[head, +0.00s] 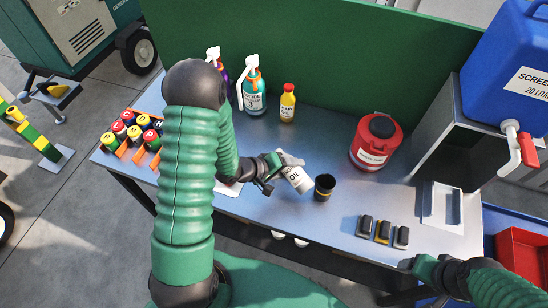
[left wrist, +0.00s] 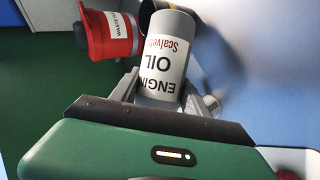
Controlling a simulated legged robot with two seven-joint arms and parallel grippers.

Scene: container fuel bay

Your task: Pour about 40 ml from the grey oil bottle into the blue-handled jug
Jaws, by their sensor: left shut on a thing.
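The grey oil bottle (head: 297,180), with a white label, is tilted in my left gripper (head: 282,164). It also shows large in the left wrist view (left wrist: 162,65), between the fingers, its label upside down. My left gripper is shut on it. A dark cup-like vessel with an orange-yellow band (head: 324,188) stands just right of the bottle. I see no blue handle on it, and no blue-handled jug can be made out elsewhere. No stream of oil is visible. My right gripper (head: 412,265) is at the table's front right edge; its finger opening is unclear.
A red waste container (head: 374,143) stands behind and right. Spray bottles (head: 253,92) and a yellow bottle (head: 287,104) stand at the back. Coloured cans (head: 132,130) are at left, small dark blocks (head: 383,230) at front right. A blue tank (head: 512,75) stands beyond.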

